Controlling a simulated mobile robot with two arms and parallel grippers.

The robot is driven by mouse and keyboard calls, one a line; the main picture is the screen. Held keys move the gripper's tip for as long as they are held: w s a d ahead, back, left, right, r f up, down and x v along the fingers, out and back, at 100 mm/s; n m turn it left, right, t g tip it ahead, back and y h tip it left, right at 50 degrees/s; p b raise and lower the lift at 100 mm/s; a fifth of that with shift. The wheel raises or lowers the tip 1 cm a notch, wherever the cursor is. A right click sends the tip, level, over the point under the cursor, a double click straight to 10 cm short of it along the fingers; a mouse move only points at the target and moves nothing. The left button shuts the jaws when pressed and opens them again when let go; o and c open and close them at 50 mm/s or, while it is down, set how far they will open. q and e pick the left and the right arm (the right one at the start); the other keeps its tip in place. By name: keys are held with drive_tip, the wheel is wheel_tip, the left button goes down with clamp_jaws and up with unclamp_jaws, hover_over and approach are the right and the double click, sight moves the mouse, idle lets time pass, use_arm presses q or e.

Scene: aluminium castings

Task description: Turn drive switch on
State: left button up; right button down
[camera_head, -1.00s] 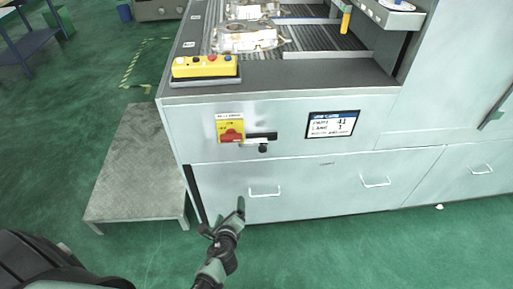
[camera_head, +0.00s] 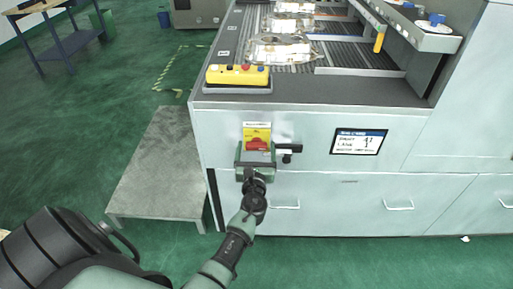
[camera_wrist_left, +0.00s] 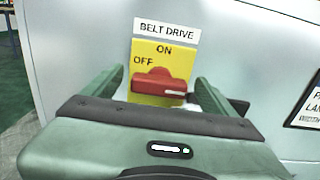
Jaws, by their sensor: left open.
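The belt drive switch is a red knob (camera_wrist_left: 160,87) on a yellow plate (camera_wrist_left: 180,50) marked ON at the top and OFF at the left, under a white BELT DRIVE label. The knob's bar lies about horizontal, with a white mark near its right end. In the head view the knob (camera_head: 258,144) is on the machine's front panel, partly covered by my gripper. My left gripper (camera_head: 256,153) is open in front of it. In the left wrist view its fingers (camera_wrist_left: 160,76) stand on either side of the knob. I cannot tell whether they touch it. My right gripper is not in view.
A black latch or handle (camera_head: 288,150) sticks out just right of the switch. A display (camera_head: 358,142) is further right. A yellow button box (camera_head: 237,76) sits on the ledge above. A grey step (camera_head: 160,165) stands left of the machine.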

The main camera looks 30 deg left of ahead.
use_arm(q)
drive_tip(key=c, duration=1.4)
drive_tip(key=shift+o, duration=0.2)
drive_tip(key=shift+f, duration=0.1)
drive_tip(key=n+b, duration=0.2)
drive_tip(key=n, duration=0.2)
drive_tip(key=shift+a+f+b, duration=0.1)
drive_tip(key=shift+a+b, duration=0.05)
drive_tip(key=shift+b, duration=0.25)
drive_tip(key=n+b, duration=0.1)
drive_tip(key=n, duration=0.1)
drive_tip(key=n+b, duration=0.1)
drive_tip(key=n, duration=0.1)
drive_tip(key=shift+s+a+f+n+b, duration=0.1)
drive_tip(key=shift+f+n+b, duration=0.05)
drive_tip(key=shift+n+b, duration=0.2)
drive_tip(key=n+b, duration=0.3)
drive_tip(key=n, duration=0.2)
drive_tip(key=shift+a+f, duration=0.1)
drive_tip(key=shift+f, duration=0.05)
drive_tip(key=shift+s+n+b, duration=0.1)
drive_tip(key=shift+n+b, duration=1)
drive_tip(key=shift+n, duration=0.95)
